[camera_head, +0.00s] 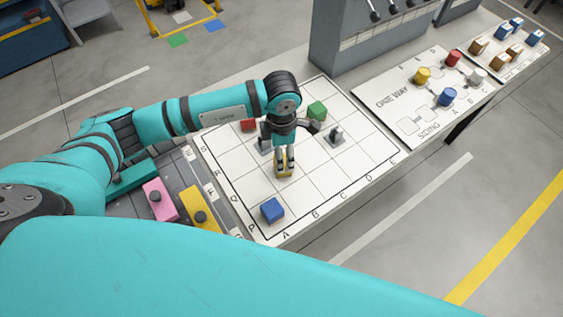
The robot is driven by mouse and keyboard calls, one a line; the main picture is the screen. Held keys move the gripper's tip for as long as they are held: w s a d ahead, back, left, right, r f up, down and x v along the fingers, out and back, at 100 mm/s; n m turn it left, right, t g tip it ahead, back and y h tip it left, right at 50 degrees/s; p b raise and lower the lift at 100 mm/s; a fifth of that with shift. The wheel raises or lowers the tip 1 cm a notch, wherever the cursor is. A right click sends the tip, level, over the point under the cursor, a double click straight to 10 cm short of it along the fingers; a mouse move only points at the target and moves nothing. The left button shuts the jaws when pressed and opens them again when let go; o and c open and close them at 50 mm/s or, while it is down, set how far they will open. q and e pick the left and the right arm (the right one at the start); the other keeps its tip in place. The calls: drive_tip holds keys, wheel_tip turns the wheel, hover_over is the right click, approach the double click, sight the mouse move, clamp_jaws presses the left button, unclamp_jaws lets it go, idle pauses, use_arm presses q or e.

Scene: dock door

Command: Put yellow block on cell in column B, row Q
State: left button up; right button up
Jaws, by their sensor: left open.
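The yellow block (284,164) stands on the white lettered grid board (350,177), in what looks like the cell of column B, row Q. My left gripper (299,146) is right over it, pointing down. Its fingers are spread wide to either side of the block and do not appear to touch it. The gripper hides part of the block's top and some cells behind it. My right gripper is not in view.
On the board, a blue block (272,209) stands at column A, row P, with a red block (249,125) and a green block (317,110) farther back. Pink (159,199) and yellow (199,211) pieces lie left of the board. A siding board (432,100) with coloured pieces is at right.

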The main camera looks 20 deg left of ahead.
use_arm(q)
wheel_tip(320, 180, up, 6)
drive_tip(key=shift+f+b, duration=0.1)
drive_tip(key=shift+b, duration=0.5)
